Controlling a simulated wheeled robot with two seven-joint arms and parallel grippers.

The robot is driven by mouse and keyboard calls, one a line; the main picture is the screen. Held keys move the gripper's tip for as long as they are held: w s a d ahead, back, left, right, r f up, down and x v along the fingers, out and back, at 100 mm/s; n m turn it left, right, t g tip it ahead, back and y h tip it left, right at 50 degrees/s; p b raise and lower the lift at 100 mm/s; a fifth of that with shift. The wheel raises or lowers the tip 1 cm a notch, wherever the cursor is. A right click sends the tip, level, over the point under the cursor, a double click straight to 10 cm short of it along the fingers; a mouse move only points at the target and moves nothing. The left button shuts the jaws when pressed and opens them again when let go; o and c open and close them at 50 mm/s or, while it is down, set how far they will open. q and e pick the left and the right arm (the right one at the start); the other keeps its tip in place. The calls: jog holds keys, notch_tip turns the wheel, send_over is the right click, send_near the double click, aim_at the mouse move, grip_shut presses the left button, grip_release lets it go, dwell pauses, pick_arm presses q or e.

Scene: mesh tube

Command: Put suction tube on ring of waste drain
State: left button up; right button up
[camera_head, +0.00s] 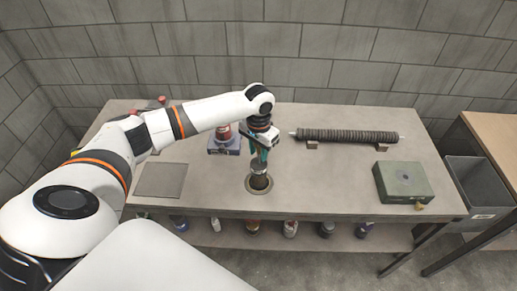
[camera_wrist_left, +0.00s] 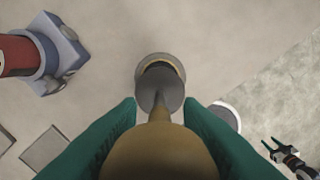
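My left gripper (camera_head: 262,153) reaches down over the front middle of the table. Its green fingers (camera_wrist_left: 158,125) are closed on both sides of the tan, rounded body of the suction tube (camera_wrist_left: 158,152). The tube narrows to a thin neck and a grey disc, which lies over a round, brass-edged opening in the wrist view. In the head view, a dark cylindrical part (camera_head: 259,179) stands upright below the fingers, inside the waste drain ring (camera_head: 250,190). I cannot tell whether the tube touches the ring.
A blue-grey stand with a red part (camera_head: 224,143) is left of the gripper. A grey plate (camera_head: 161,180) lies at left. A ribbed roll (camera_head: 347,136) on supports is at the back right, a green box (camera_head: 402,183) at right. Several bottles sit on the lower shelf.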

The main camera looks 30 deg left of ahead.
pick_arm(q)
jog(key=o, duration=0.3)
jog(key=shift+r, duration=0.1)
notch_tip(320, 180, up, 12)
jog(key=b, duration=0.2)
jog(key=shift+b, duration=0.35)
dwell(0.4)
